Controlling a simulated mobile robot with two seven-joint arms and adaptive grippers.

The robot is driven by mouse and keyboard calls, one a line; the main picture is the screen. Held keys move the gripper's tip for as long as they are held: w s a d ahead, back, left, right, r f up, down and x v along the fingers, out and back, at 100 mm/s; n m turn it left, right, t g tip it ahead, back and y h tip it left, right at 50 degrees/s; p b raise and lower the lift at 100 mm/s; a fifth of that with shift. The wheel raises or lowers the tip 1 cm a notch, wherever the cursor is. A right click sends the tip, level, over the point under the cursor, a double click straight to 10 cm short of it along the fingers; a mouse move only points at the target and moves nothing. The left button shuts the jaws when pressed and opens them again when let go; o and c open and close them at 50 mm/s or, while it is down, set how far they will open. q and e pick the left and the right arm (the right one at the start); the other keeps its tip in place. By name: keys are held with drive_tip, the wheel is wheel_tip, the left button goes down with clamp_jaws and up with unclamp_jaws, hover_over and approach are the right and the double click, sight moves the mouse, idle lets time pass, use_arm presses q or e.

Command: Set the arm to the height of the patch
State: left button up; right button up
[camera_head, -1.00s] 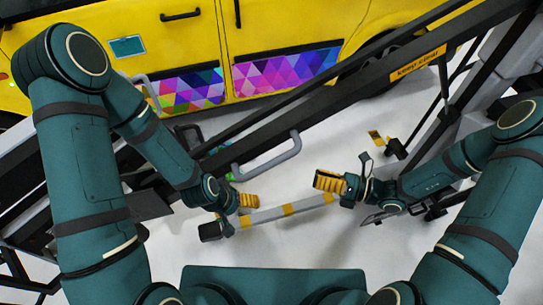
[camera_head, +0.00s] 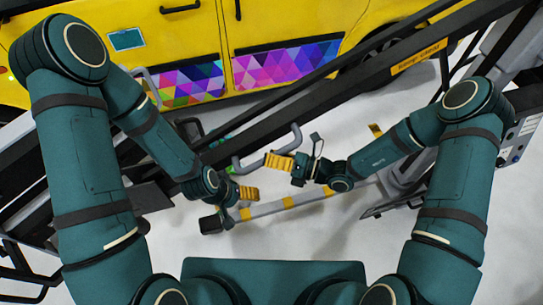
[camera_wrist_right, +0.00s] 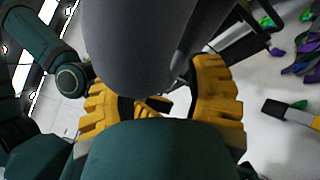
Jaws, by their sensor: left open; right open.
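The arm appears to be the long black boom (camera_head: 330,98) with a yellow label, crossing diagonally before the yellow vehicle. A bent grey handle (camera_head: 262,160) sticks out from its near side. Patches of coloured triangles lie on the vehicle's side, one at left (camera_head: 190,83) and one at right (camera_head: 285,64); a small teal rectangle (camera_head: 127,39) is higher up. My right gripper (camera_head: 278,161) is open beside the handle. In the right wrist view its yellow fingers (camera_wrist_right: 165,100) lie either side of a large grey tube (camera_wrist_right: 150,40); contact is unclear. My left gripper (camera_head: 248,193) is open, below the handle.
A grey bar with yellow bands (camera_head: 270,208) and a black end lies low, just below both grippers. Black and grey frame parts stand at the right. White floor (camera_head: 340,235) is clear at the lower middle. Coloured scraps (camera_wrist_right: 295,55) lie on the floor in the right wrist view.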

drive_tip(key=shift+a, duration=0.1)
clamp_jaws()
drive_tip(key=shift+r, duration=0.1)
